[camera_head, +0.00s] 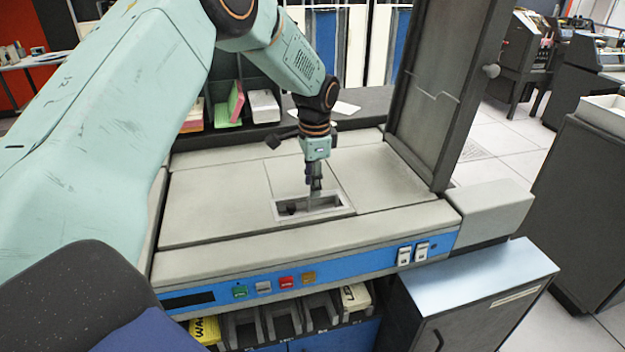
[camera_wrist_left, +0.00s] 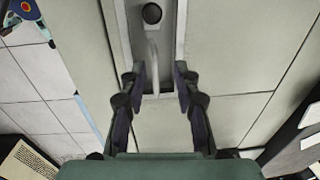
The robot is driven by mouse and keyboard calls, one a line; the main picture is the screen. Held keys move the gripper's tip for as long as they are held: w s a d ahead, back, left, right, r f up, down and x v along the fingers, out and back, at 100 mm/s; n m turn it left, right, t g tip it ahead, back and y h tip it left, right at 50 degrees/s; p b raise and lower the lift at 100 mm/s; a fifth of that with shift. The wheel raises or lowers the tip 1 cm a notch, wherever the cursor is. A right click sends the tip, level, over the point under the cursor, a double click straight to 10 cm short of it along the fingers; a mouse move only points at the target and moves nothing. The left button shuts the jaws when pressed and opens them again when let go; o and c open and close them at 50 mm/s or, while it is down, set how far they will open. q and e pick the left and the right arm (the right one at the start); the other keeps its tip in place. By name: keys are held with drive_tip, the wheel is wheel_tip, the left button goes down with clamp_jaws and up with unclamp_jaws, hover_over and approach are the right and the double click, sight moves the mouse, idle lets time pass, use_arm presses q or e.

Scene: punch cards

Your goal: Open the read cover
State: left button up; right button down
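The card machine has a flat pale grey top (camera_head: 215,195) made of several panels. A rectangular recess (camera_head: 340,208) with a pale rim is set in it near the front; it also shows in the left wrist view (camera_wrist_left: 181,30). Inside the recess are a pale upright bar (camera_wrist_left: 152,55) and a dark round knob (camera_wrist_left: 152,13). My left gripper (camera_head: 316,194) points down at the recess. In the left wrist view its two fingers (camera_wrist_left: 160,80) are apart, one on each side of the bar's near end. I cannot tell whether they touch it. My right gripper is not in view.
A tall dark-framed panel (camera_head: 437,85) with a knob stands upright at the machine's right. A blue control strip (camera_head: 335,272) with coloured buttons runs along the front. A grey box (camera_head: 490,210) juts out at right. Card trays (camera_head: 262,105) stand behind.

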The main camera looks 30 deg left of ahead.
use_arm(q)
drive_tip(key=shift+r, duration=0.1)
wheel_tip(320, 180, up, 12)
drive_tip(key=shift+s+d, duration=0.3)
drive_tip(key=shift+d, duration=0.1)
drive_tip(key=shift+f, duration=0.2)
idle(0.4)
